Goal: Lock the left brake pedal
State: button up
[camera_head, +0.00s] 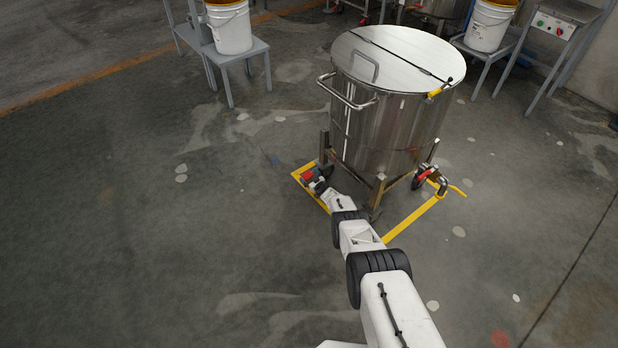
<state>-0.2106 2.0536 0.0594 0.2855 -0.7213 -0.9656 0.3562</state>
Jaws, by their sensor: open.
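A steel mixing tank (385,115) stands on a frame with casters. At its left front leg a small red piece (307,176), which looks like the left brake pedal, shows beside the end of my arm. My gripper (316,182) is down at floor level, right at this red piece. Its dark fingers are small and partly merge with the caster, so I cannot tell whether they touch the pedal. Whether the pedal is up or down is too small to tell. Another red pedal (422,177) shows at the right caster.
Yellow floor tape (412,220) marks a corner around the tank. A side handle (345,93) juts from the tank's left. Grey stands with white buckets (230,28) are behind. The floor at left is clear.

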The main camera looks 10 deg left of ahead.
jog(key=shift+s+d, duration=0.3)
jog(key=v, duration=0.7)
dwell(0.8)
dwell(0.5)
